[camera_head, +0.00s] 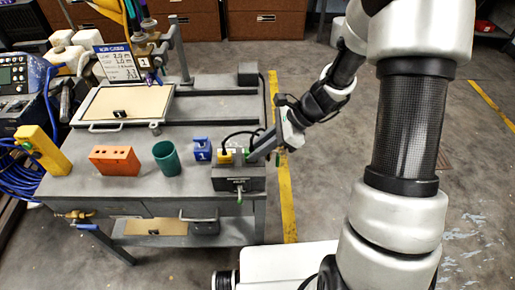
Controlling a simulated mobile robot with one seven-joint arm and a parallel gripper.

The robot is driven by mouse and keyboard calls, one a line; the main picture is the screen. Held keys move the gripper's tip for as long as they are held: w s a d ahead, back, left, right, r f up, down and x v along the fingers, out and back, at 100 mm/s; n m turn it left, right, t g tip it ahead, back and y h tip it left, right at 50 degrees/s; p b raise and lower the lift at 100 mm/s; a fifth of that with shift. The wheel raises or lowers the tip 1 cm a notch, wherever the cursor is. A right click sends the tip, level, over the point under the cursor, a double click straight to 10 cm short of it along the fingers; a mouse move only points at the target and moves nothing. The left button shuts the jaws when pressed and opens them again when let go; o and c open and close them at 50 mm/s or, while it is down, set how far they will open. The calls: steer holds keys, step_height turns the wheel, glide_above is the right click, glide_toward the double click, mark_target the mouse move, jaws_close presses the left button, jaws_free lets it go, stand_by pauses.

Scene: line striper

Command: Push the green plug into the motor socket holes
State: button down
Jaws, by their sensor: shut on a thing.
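A dark grey motor socket box (238,184) stands at the right front corner of the grey workbench. A yellow plug (225,157) with a black cable sits on its top. My gripper (254,157) comes in from the right, tilted down to the left, with its fingertips at the right part of the box's top. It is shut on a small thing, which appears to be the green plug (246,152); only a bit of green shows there. The socket holes are hidden or too small to see, and I cannot tell whether the plug touches them.
A blue block (202,149), a green cup (166,158), an orange block (114,160) and a yellow block (42,150) stand left of the box. A dark block (248,74) is at the bench's back right. The floor right of the bench (310,190) is clear.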

steer(key=shift+f+b, duration=0.55)
steer(key=shift+f, duration=0.15)
steer(key=c, duration=1.3)
jaws_free()
steer(key=shift+o, duration=0.2)
steer(key=shift+r, duration=0.1)
steer(key=shift+d+r+p, duration=0.4)
steer(key=shift+r+p, duration=0.2)
steer(key=shift+p, duration=0.05)
steer(key=p+v, duration=0.3)
steer(key=v, duration=0.2)
steer(key=shift+d+r+p, duration=0.15)
steer(key=shift+d+p, duration=0.1)
steer(key=shift+p, duration=0.05)
